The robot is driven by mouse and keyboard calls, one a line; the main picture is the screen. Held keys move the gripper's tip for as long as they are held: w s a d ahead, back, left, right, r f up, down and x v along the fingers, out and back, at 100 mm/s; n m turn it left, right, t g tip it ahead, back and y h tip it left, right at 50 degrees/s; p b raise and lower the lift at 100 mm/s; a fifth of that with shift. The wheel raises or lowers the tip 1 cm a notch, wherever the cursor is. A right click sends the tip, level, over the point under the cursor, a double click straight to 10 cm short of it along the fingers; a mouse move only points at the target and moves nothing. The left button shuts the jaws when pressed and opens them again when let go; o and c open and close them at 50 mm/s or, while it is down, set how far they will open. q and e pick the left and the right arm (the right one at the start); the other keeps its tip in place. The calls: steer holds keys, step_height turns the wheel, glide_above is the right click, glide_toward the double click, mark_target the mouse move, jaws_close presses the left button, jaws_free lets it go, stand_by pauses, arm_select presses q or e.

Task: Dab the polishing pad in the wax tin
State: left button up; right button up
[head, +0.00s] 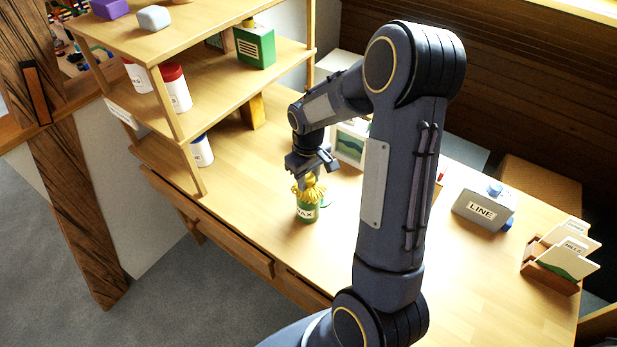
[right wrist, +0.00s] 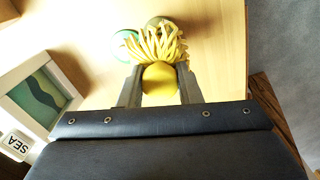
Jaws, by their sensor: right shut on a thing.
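My right gripper (head: 309,178) is shut on the yellow polishing pad (head: 308,192), which has a fringe of strands. In the right wrist view the pad's round yellow knob (right wrist: 160,78) sits between the two fingers, with the strands (right wrist: 155,44) spread beyond it. The green wax tin (head: 306,212), labelled WAX, stands upright on the bench directly below the pad. The pad's strands hang over the tin's top and appear to touch it; the tin's opening is hidden. A green disc (right wrist: 122,40), perhaps the lid, lies beside the tin. My left gripper is not in view.
A wooden shelf (head: 190,88) with jars and a green can (head: 254,46) stands at the left. A framed picture (head: 350,146) stands behind the gripper. A grey LINE box (head: 484,207) and a card holder (head: 552,268) are at the right. Bench in front of the tin is clear.

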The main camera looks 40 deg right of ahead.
mark_target(308, 177)
steer(key=shift+r+p, duration=2.55)
steer(key=shift+r, duration=0.95)
